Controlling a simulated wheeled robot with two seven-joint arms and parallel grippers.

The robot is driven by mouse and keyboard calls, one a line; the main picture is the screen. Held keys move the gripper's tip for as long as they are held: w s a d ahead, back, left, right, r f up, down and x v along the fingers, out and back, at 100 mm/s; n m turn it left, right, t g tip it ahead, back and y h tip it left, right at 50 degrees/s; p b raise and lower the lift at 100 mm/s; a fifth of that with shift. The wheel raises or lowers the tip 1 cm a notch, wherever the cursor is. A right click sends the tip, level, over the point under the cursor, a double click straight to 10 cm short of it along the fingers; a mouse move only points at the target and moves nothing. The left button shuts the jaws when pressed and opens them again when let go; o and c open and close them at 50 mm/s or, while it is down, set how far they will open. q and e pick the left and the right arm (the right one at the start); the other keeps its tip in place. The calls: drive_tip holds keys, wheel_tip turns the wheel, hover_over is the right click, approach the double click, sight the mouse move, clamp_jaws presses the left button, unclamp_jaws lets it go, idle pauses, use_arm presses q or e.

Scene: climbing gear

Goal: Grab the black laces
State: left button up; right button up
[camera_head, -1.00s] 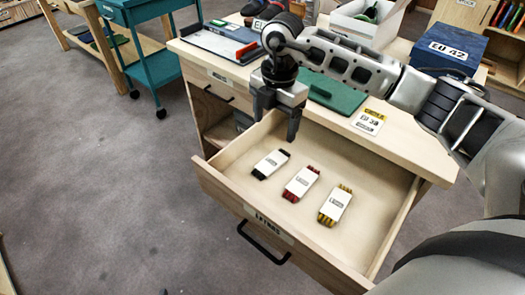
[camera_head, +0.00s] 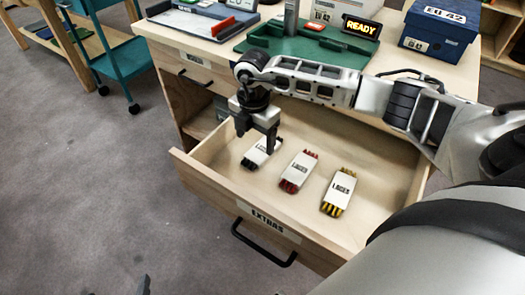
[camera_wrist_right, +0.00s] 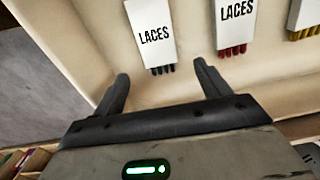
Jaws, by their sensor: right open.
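The black laces (camera_head: 257,155), a white packet with black ends, lie at the left of the open drawer (camera_head: 357,225). My right gripper (camera_head: 257,141) is open, pointing down just above them and partly hiding them. In the right wrist view, the packet (camera_wrist_right: 152,36) is labelled LACES. Its black ends reach between the two fingertips (camera_wrist_right: 161,72), with nothing gripped. A small dark tip at the bottom edge of the head view looks like part of my left gripper (camera_head: 143,285); its jaws cannot be made out.
Red laces (camera_head: 299,171) and yellow laces (camera_head: 340,191) lie to the right in the drawer. The drawer's front wall carries an EXTRAS label (camera_head: 267,219). Above are the worktop, a green tray (camera_head: 310,45), a READY sign (camera_head: 361,27) and a blue box (camera_head: 438,32).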

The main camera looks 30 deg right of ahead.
sight(258, 154)
drive_tip(key=shift+w+d+f, duration=0.1)
drive_tip(key=shift+d+f, duration=0.05)
drive_tip(key=shift+f, duration=0.9)
drive_tip(key=shift+w+d+f, duration=0.1)
drive_tip(key=shift+d+f, duration=0.1)
drive_tip(key=shift+f, duration=0.8)
drive_tip(key=shift+w+d+f, duration=0.1)
drive_tip(key=shift+d+f, duration=0.05)
drive_tip(key=shift+f, duration=0.9)
drive_tip(key=shift+s, duration=0.1)
drive_tip(key=shift+c, duration=0.2)
drive_tip(key=c, duration=1)
